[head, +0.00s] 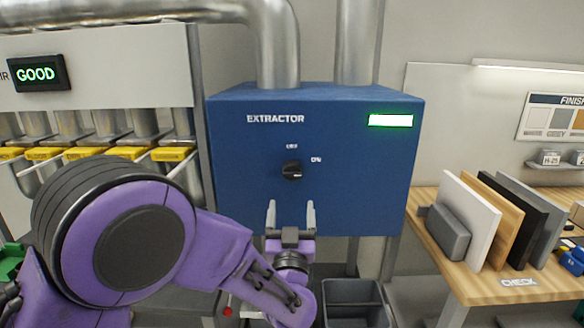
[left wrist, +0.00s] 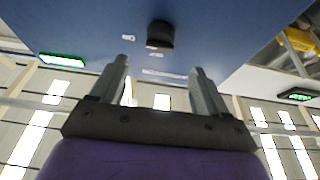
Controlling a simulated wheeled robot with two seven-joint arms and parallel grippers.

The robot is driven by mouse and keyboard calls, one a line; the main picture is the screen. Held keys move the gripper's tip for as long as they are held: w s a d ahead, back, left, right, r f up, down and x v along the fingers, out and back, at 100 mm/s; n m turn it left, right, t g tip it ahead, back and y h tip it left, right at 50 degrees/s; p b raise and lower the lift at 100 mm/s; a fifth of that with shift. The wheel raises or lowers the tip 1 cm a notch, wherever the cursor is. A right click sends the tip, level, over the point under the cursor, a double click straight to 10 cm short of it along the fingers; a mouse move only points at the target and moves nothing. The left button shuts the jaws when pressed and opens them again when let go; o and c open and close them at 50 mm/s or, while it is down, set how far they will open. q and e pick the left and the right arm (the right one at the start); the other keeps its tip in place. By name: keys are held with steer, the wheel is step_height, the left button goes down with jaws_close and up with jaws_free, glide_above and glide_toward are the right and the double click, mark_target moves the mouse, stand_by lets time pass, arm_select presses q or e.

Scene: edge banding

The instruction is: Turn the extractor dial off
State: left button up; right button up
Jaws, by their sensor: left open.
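The black extractor dial (head: 291,170) sits on the front of the blue extractor box (head: 235,205), with an OFF label above it and an ON label at its upper right. I cannot tell for sure which label its pointer faces. My left gripper (head: 290,208) is open and empty, just below the dial in the head view, its two fingers pointing up towards the box face. The left wrist view shows the dial (left wrist: 160,35) beyond the gap between the open fingers (left wrist: 157,78), apart from both. My right gripper is not in view.
A green lit panel (head: 390,120) is at the box's upper right. A GOOD display (head: 36,74) and yellow-tagged pipes (head: 85,153) are at left. A wooden bench (head: 428,205) with upright boards stands at right. A dark bin (head: 355,295) is below the box.

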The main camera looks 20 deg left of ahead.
mark_target(292, 176)
arm_select(q)
steer(key=p+x, duration=0.4)
steer(key=x, duration=0.5)
steer(key=shift+w+a, duration=0.15)
steer(key=shift+w, duration=0.45)
steer(key=shift+c, duration=0.3)
steer(key=c, duration=0.9)
